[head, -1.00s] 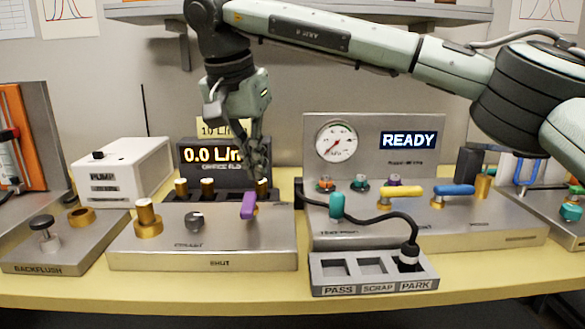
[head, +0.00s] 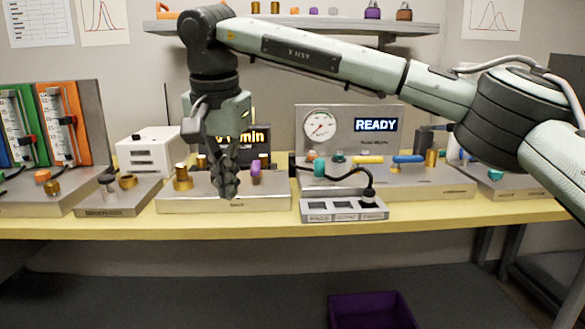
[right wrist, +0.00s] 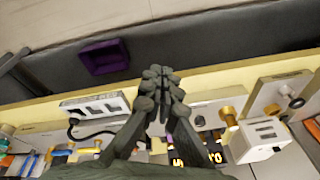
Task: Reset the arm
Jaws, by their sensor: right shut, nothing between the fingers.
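My right arm reaches in from the right of the head view. Its gripper (head: 229,190) points down with its fingers closed together and empty. It hangs in front of the orifice flow panel, left of the purple lever (head: 255,168), and covers part of the lit readout (head: 258,136). In the right wrist view, the shut fingers (right wrist: 158,76) reach over the front edge of the yellow bench (right wrist: 215,78). My left gripper is not in view.
A gauge panel (head: 341,112) showing READY stands right of the gripper, with the PASS/SCRAP/PARK tray (head: 343,215) before it. A white pump box (head: 150,151) stands to the left. A purple bin (head: 371,312) lies below the bench. Space before the bench is clear.

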